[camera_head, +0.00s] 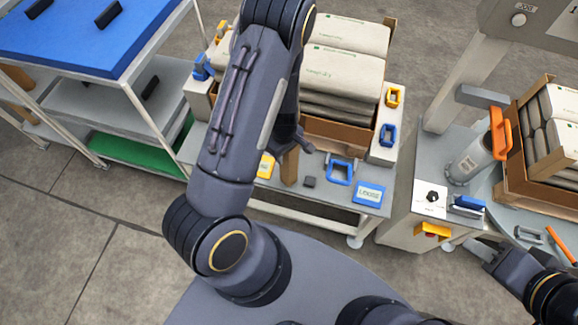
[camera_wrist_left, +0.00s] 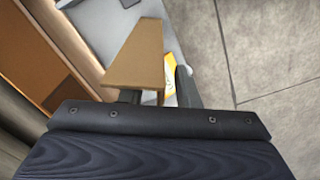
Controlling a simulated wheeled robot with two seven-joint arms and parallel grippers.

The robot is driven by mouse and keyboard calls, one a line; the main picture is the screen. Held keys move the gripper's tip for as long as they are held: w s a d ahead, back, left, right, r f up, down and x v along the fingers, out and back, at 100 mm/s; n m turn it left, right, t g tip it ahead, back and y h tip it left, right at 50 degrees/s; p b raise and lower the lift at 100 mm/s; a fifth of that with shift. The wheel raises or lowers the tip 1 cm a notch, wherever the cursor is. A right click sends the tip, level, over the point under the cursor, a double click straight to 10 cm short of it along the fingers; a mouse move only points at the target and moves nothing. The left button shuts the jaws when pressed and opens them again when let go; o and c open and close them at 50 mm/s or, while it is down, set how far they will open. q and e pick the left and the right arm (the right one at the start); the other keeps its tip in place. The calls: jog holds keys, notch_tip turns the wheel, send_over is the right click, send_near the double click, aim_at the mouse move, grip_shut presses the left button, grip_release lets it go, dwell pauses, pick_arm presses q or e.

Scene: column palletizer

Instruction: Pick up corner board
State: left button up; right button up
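The brown corner board (camera_head: 290,168) stands upright at the front of the middle station, just below my left gripper (camera_head: 291,140). In the left wrist view the board (camera_wrist_left: 137,55) overlaps one finger, while the other finger stands apart with a gap between. My left gripper (camera_wrist_left: 160,92) looks open around or beside the board; my arm hides part of it in the head view. My right gripper (camera_head: 482,257) is at the lower right, away from the board, and its fingers are unclear.
A carton of stacked white bags (camera_head: 345,75) stands behind the board. Yellow and blue items, including a blue frame (camera_head: 340,172), lie on the station's front. A blue-topped rack (camera_head: 75,30) stands left. A second bag carton (camera_head: 515,180) is right. Floor is clear at lower left.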

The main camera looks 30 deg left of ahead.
pick_arm(q)
jog(key=shift+f, duration=0.3)
grip_shut()
jog(key=shift+r, duration=0.1)
